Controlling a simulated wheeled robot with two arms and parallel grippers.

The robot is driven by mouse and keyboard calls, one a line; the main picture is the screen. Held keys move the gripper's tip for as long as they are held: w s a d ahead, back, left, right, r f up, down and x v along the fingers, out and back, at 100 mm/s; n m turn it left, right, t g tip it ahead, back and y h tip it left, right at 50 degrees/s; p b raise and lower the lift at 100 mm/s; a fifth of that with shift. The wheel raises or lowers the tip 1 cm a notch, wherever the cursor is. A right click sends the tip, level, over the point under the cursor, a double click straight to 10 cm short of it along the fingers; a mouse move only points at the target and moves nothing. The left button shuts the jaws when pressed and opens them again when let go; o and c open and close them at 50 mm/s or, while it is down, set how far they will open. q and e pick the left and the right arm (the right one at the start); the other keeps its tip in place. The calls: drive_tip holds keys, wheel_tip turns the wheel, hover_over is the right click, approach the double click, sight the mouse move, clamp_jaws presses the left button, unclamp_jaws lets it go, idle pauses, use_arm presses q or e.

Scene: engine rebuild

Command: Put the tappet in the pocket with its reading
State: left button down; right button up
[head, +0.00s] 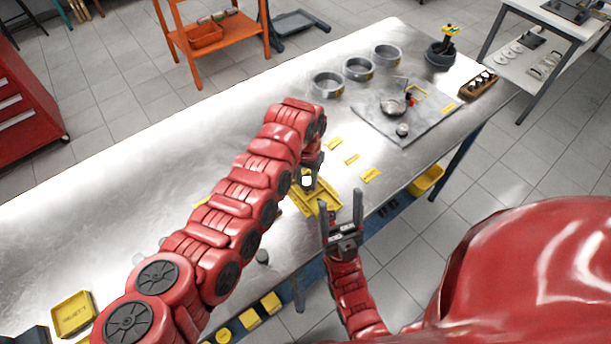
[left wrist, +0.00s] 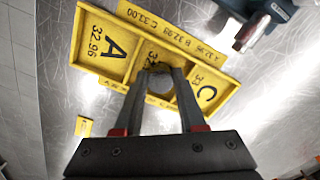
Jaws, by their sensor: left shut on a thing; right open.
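The yellow tray (left wrist: 120,68) lies on the metal bench and shows in the head view (head: 322,208). Pocket A (left wrist: 103,45), marked 32.96, is at its left and looks empty. Pocket C (left wrist: 207,93) is at its right. The middle pocket lies behind my fingers; only part of its marking shows. My left gripper (left wrist: 163,72) is over the middle pocket, shut on a small dark piece at its fingertips, apparently the tappet; its outline is mostly hidden. The left gripper also shows in the head view (head: 308,180). My right gripper (head: 340,208) is open and empty at the bench's front edge.
Several yellow labels (head: 352,158) lie right of the tray. A grey plate (head: 415,125) with gauge parts, several grey rings (head: 358,68) and a wooden block (head: 476,84) stand farther right. A blue-grey object (left wrist: 255,30) is close to the tray. The bench's left side is largely clear.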

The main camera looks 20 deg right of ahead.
sight(307, 181)
use_arm(q)
drive_tip(key=c, duration=0.9)
unclamp_jaws()
drive_tip(key=shift+f, duration=0.1)
drive_tip(key=shift+c, duration=0.2)
drive_tip(key=shift+o, duration=0.9)
drive_tip(key=shift+s, duration=0.15)
drive_tip(key=shift+r, duration=0.25)
drive_tip(key=shift+w+d+r, duration=0.1)
drive_tip(key=shift+w+r, duration=0.1)
wheel_tip(307, 181, up, 5)
drive_tip(key=b, duration=0.3)
wheel_tip(307, 181, up, 6)
drive_tip(key=b, duration=0.1)
drive_tip(key=shift+r, duration=0.25)
